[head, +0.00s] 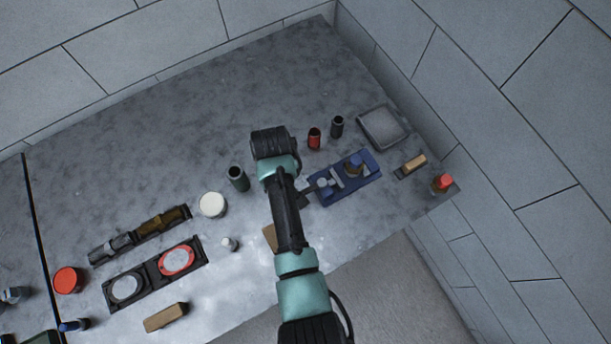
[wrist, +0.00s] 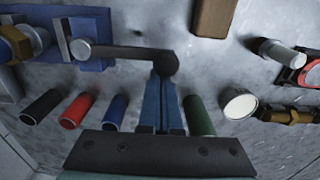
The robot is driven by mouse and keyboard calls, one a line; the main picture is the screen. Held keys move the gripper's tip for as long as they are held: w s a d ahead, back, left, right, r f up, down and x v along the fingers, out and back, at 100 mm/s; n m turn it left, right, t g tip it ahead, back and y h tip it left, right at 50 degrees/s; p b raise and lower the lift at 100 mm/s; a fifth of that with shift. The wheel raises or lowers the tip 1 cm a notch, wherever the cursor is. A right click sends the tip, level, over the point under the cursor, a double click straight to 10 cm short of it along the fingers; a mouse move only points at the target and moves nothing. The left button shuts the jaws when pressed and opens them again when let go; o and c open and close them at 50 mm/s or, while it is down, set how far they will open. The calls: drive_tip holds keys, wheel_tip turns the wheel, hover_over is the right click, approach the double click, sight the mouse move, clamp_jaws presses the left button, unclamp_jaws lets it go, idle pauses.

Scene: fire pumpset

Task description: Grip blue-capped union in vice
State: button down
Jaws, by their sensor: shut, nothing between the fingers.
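The vice (head: 330,196) has a blue base, grey jaws and a dark handle, and lies right of my arm. Its base also shows at the upper left in the wrist view (wrist: 97,22). A brass union with a dark blue top (head: 355,163) stands upright at the vice's jaws; in the wrist view it is cut off at the left edge (wrist: 14,44). I cannot tell how tightly the jaws hold it. My gripper (wrist: 166,82) is shut and empty, its fingertips by the round free end of the vice handle (wrist: 128,52); contact is unclear. The head view hides the fingers.
Red (head: 314,139), black (head: 337,127) and green (head: 238,179) cylinders stand near my gripper; a blue one (wrist: 116,112) shows in the wrist view. A grey tray (head: 384,128) and red-capped part (head: 444,182) are at right. Walls border the bench; its back left is clear.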

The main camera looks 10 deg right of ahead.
drive_tip(key=shift+s+p, duration=0.35)
drive_tip(key=shift+s, duration=0.2)
drive_tip(key=shift+s+d, duration=0.1)
drive_tip(key=shift+s, duration=0.05)
drive_tip(key=shift+s+d+r+p, duration=0.1)
drive_tip(key=shift+s+d+p, duration=0.05)
drive_tip(key=shift+s+p, duration=0.45)
drive_tip(key=shift+w, duration=0.25)
drive_tip(key=shift+w+a+b, duration=0.25)
drive_tip(key=shift+w+b, duration=0.2)
drive_tip(key=shift+w, duration=0.1)
wheel_tip(320, 180, up, 7)
drive_tip(key=p, duration=0.7)
